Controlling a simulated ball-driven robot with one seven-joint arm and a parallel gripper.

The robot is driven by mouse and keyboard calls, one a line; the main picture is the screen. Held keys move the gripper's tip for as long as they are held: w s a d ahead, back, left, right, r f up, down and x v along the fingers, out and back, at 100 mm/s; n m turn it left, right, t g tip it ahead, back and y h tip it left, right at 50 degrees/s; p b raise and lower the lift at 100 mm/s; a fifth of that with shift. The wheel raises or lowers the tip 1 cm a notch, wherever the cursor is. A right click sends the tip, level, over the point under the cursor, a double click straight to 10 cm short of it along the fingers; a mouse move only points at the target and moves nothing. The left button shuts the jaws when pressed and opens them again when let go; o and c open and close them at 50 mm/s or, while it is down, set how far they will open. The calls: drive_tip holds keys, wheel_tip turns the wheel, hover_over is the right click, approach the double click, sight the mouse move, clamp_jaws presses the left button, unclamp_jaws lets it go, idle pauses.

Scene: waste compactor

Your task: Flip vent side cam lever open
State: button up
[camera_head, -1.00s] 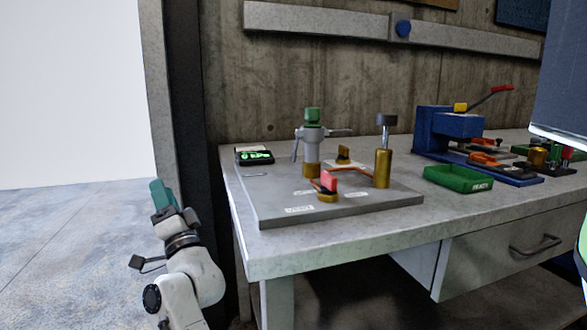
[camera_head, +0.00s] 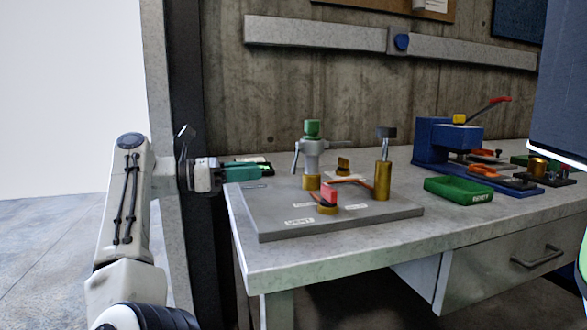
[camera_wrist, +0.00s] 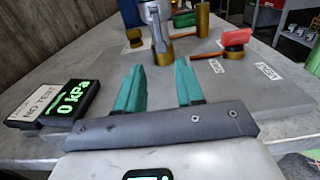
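A grey cam coupling (camera_head: 312,148) with a green cap stands upright on a brass fitting on the grey plate (camera_head: 375,212). One grey lever (camera_head: 296,158) hangs down its left side. Another lever (camera_head: 338,142) sticks out to the right. In the wrist view a grey lever (camera_wrist: 158,32) hangs ahead of the fingers, with the brass fitting (camera_wrist: 158,56) behind. I cannot tell which lever is the vent side one. My gripper (camera_wrist: 162,85) is open and empty, its teal fingers apart and short of the lever. In the head view my gripper (camera_head: 258,172) is left of the coupling.
A red-handled valve (camera_head: 328,200) stands near the VENT label (camera_head: 299,221). A brass post (camera_head: 382,178) stands right of the coupling. A pressure display (camera_wrist: 67,100) lies left of my fingers. A green tray (camera_head: 458,189) and blue press (camera_head: 440,135) are farther right.

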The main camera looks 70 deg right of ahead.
sight(293, 167)
drive_tip(key=b+x, duration=0.3)
drive_tip(key=x, duration=0.7)
drive_tip(key=shift+s+d, duration=0.25)
clamp_jaws()
